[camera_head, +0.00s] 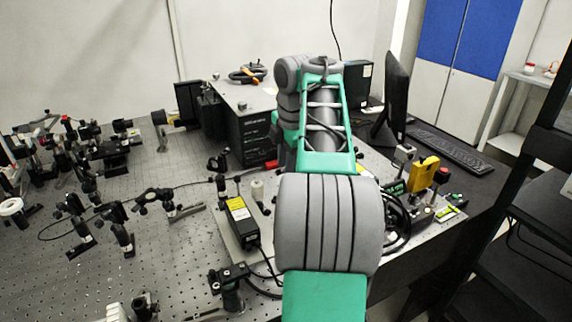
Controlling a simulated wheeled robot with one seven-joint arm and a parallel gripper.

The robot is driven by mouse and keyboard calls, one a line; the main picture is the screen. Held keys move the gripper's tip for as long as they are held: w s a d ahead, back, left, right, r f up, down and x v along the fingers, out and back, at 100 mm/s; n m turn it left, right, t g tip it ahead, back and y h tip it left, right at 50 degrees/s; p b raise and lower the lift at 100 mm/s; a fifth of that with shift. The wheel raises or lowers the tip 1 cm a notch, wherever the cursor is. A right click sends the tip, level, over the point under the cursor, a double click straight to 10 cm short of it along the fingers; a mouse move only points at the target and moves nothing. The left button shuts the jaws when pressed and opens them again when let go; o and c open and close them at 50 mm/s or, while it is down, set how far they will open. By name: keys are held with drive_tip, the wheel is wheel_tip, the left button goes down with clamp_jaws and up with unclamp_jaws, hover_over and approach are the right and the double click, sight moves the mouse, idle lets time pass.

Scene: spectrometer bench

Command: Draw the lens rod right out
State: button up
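My arm reaches forward over the bench from the bottom centre of the head view, bends, and hides its own end. My gripper is not in view. I cannot pick out the lens rod with certainty. Several dark post-mounted optics stand on the perforated optical bench (185,262). One dark post mount (222,172) stands just left of my arm. The bench area behind and under my arm is hidden.
A black box (241,222) with a yellow label lies left of my arm. A large dark instrument box (243,125) stands behind. A yellow device (424,174), a monitor (390,105) and a keyboard (440,146) are at right. Crowded optics fill the left.

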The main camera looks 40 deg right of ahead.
clamp_jaws()
idle(1.2)
